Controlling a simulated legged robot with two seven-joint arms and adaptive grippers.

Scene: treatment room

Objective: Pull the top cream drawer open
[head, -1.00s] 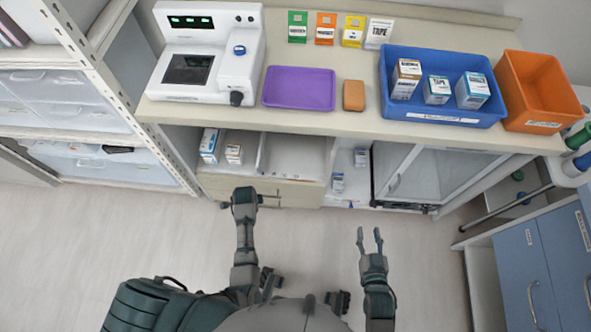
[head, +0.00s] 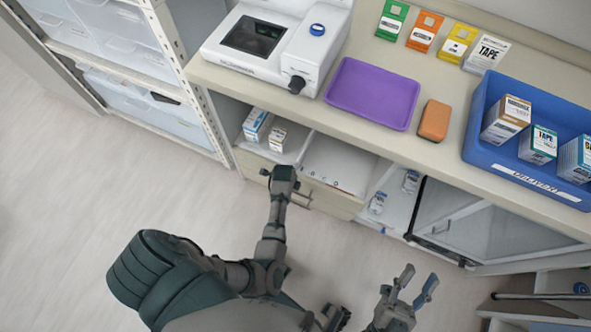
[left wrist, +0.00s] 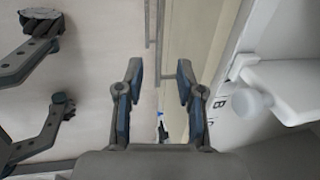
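The cream drawer unit (head: 335,203) sits under the counter in the head view, with my left arm in front of its middle. Its fronts look closed, though the gripper hides part of them. My left gripper (head: 284,178) is at the drawer front, seen from above with its fingers mostly hidden. A thin grey bar handle (left wrist: 150,38) runs beyond the fingertips, roughly in line with the gap. My right gripper (head: 420,277) is open and empty, lower right.
The counter (head: 400,148) overhangs the drawers and holds a white device (head: 280,40), purple tray (head: 373,93) and blue bin (head: 475,140). Small boxes (head: 257,125) stand on the shelf above the drawers. A glass-fronted cabinet (head: 470,220) is to the right. Floor at left is clear.

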